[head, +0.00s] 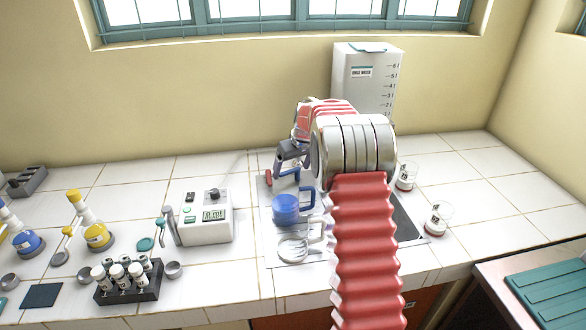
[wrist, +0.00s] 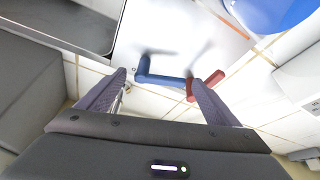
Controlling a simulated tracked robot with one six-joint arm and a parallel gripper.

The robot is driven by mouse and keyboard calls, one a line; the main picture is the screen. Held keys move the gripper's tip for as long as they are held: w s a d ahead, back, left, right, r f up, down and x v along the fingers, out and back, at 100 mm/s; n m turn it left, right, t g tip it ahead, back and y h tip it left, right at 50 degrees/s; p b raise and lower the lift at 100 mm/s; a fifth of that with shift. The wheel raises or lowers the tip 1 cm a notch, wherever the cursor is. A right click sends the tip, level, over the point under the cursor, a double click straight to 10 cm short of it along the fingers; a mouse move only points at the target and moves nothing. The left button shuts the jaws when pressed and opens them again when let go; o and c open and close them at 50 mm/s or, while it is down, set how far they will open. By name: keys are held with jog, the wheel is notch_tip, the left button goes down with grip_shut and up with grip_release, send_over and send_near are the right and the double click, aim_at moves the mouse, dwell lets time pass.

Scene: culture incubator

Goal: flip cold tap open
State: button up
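The cold tap's blue lever (wrist: 160,79) lies crosswise between the two fingertips of my gripper (wrist: 157,76) in the wrist view. My gripper is open, with a wide gap between its fingers; contact with the lever cannot be told. A red lever (wrist: 209,83) is just right of the blue one, partly behind the right finger. In the head view my gripper (head: 284,166) reaches down behind the sink area, with the red lever (head: 268,178) beside it. The tap body is mostly hidden by the fingers.
A sink (head: 405,226) is partly hidden by my arm. A white control box (head: 207,218) is to the left, a tall white tank (head: 364,78) behind, and beakers (head: 438,218) to the right.

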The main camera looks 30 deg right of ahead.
jog(key=shift+r, duration=0.1)
jog(key=v, duration=1.3)
jog(key=shift+r, duration=0.2)
jog(key=shift+s, duration=0.1)
